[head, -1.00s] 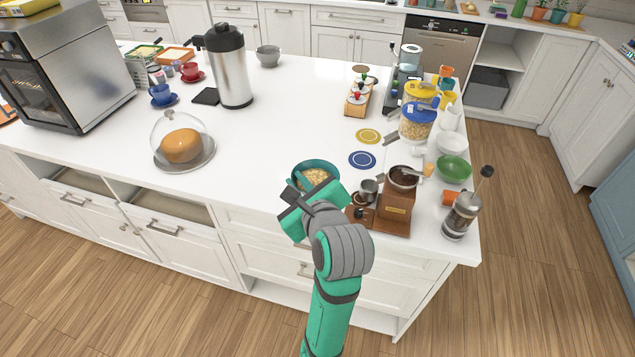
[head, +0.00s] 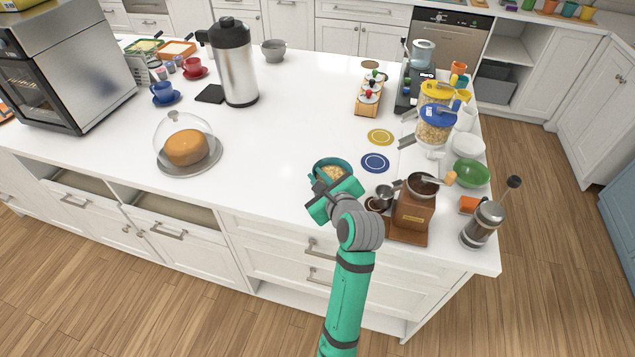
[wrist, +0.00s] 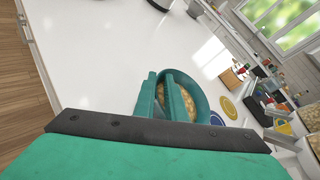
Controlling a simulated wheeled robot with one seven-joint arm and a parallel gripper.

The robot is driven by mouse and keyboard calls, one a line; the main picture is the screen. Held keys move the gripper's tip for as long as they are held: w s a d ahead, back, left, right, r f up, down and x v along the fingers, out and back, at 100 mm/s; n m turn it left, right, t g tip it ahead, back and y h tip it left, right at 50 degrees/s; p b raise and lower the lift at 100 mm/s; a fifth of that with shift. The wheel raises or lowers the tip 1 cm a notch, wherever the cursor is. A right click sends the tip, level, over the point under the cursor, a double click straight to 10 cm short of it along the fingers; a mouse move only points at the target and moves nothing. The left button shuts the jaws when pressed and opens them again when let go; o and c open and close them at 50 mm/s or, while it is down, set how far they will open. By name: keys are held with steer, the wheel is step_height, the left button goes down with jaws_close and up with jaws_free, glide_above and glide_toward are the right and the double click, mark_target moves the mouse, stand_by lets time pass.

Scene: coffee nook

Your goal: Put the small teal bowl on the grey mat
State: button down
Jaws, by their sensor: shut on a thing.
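The small teal bowl (head: 347,163) holds pale, grainy food and is near the front edge of the white counter. It also shows in the wrist view (wrist: 204,101), right at the fingers. My gripper (head: 323,184) is shut on the bowl's near-left rim; in the wrist view its two teal fingers (wrist: 164,92) pinch the wall. Whether the bowl touches the counter is hard to tell. No plainly grey mat shows; a dark, nearly black square mat (head: 210,94) lies bare left of the steel flask.
A blue round mat (head: 375,163) and a yellow one (head: 380,137) lie behind the bowl. A wooden coffee grinder (head: 412,212) stands close right. A domed cake (head: 187,147) and steel flask (head: 235,65) stand left. The counter's middle is clear.

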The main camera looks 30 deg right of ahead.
steer(key=shift+w+f, duration=0.1)
steer(key=shift+f, duration=0.75)
steer(key=shift+s+d+f, duration=0.1)
steer(key=shift+s+f, duration=0.1)
steer(key=shift+f, duration=0.3)
steer(key=shift+a+f, duration=0.1)
steer(key=shift+a, duration=0.1)
steer(key=c, duration=1.8)
jaws_free()
steer(key=shift+d, duration=0.1)
steer(key=shift+s+r, duration=0.2)
steer(key=v, duration=1.1)
steer(key=shift+s+r, duration=0.1)
steer(key=shift+s, duration=0.15)
